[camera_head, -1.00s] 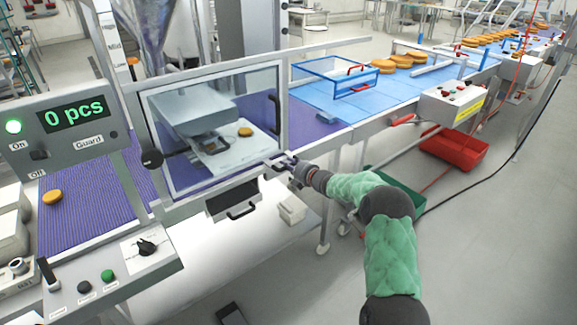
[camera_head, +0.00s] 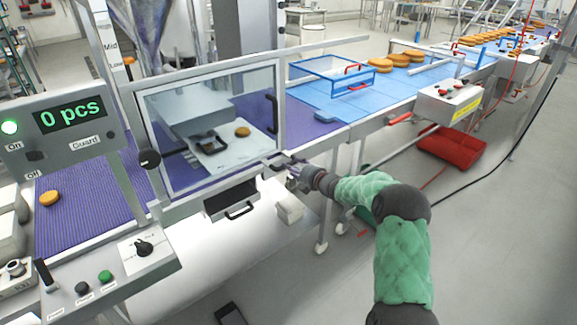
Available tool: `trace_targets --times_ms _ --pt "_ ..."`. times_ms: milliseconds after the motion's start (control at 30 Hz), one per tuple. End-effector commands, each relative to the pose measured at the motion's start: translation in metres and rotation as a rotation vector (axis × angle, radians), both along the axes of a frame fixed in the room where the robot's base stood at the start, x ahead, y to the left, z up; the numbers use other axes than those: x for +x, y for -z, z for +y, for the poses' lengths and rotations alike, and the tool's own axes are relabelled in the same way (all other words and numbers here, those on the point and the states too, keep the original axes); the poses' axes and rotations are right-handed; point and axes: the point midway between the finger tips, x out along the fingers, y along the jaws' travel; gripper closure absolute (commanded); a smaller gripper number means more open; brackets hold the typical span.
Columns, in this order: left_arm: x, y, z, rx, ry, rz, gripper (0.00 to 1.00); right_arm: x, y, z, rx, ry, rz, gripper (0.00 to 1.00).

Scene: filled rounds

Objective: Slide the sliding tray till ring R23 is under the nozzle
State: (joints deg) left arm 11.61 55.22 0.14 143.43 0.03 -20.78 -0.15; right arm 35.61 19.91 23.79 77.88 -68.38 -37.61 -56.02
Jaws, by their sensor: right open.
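The sliding tray (camera_head: 232,152) is a light plate behind the clear guard door (camera_head: 180,130). One orange-brown round (camera_head: 242,132) lies on it. A dark square opening (camera_head: 207,144) shows at its left part, under the grey machine head (camera_head: 190,112). The nozzle and any ring mark R23 cannot be made out. My right gripper (camera_head: 282,164) is open at the lower right corner of the guard frame, close to the tray's front end. I cannot tell whether it touches anything. My left gripper is not in view.
The control panel (camera_head: 60,145) at left reads 0 pcs. A lone round (camera_head: 49,198) lies on the purple belt (camera_head: 90,205). A blue frame with red handles (camera_head: 335,75) stands on the blue belt. A red crate (camera_head: 452,148) is on the floor at right.

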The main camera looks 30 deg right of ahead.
Motion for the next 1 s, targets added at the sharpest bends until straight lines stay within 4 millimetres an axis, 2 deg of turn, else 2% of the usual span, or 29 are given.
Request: trace_targets --times_ms 200,400,600,1000 --pt "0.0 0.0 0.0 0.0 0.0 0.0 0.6 -0.04 -0.009 -0.004 0.0 0.003 0.0 0.49" --pt "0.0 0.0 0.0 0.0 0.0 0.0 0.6 -0.065 -0.013 -0.006 0.001 0.001 0.0 0.49" --pt "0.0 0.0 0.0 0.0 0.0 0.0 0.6 -0.074 -0.015 -0.005 0.001 0.0 0.001 0.49" --pt "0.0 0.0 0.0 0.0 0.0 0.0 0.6 -0.074 -0.015 -0.005 0.001 0.0 0.001 0.49"
